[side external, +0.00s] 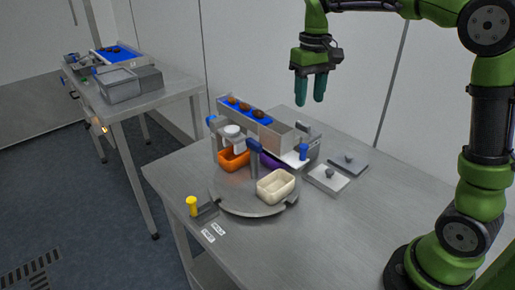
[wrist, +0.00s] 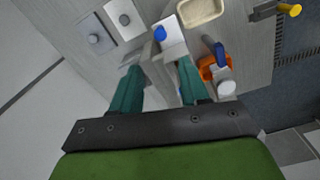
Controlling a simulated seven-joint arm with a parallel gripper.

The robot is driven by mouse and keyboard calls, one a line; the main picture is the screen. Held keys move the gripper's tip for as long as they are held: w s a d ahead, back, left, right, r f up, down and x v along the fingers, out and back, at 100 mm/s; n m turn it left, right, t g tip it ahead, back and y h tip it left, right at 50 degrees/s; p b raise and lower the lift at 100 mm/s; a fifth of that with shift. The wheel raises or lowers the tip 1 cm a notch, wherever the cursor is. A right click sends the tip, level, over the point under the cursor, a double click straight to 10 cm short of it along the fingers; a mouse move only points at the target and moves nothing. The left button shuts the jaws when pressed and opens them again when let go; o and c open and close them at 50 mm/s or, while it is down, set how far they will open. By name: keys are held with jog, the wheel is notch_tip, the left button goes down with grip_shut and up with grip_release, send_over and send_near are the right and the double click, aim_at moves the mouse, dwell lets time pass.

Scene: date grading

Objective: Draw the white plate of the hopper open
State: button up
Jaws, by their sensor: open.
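The white plate (side external: 295,160) sticks out low at the right end of the hopper (side external: 281,136). A blue knob (side external: 303,152) stands on its outer end. In the wrist view the white plate (wrist: 172,38) and blue knob (wrist: 160,33) lie just beyond my fingertips. The hopper is a grey metal box at the end of a blue-floored channel (side external: 262,115) holding several brown dates (side external: 245,106). My gripper (side external: 308,101), with teal fingers pointing down, is open and empty, well above the hopper. It also shows in the wrist view (wrist: 160,66). The fingers partly hide the hopper there.
A round grey turntable (side external: 232,204) carries a cream bin (side external: 276,186), an orange bin (side external: 234,159) and a partly hidden purple bin (side external: 270,161). Two knobbed lids (side external: 327,178) (side external: 349,163) lie right of the hopper. A yellow-knobbed piece (side external: 192,206) stands front left. The table's right front is clear.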

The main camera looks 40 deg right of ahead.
aim_at(304, 146)
notch_tip(304, 146, down, 16)
jog(key=shift+f, duration=0.15)
jog(key=shift+c, duration=0.2)
grip_shut()
dwell(0.3)
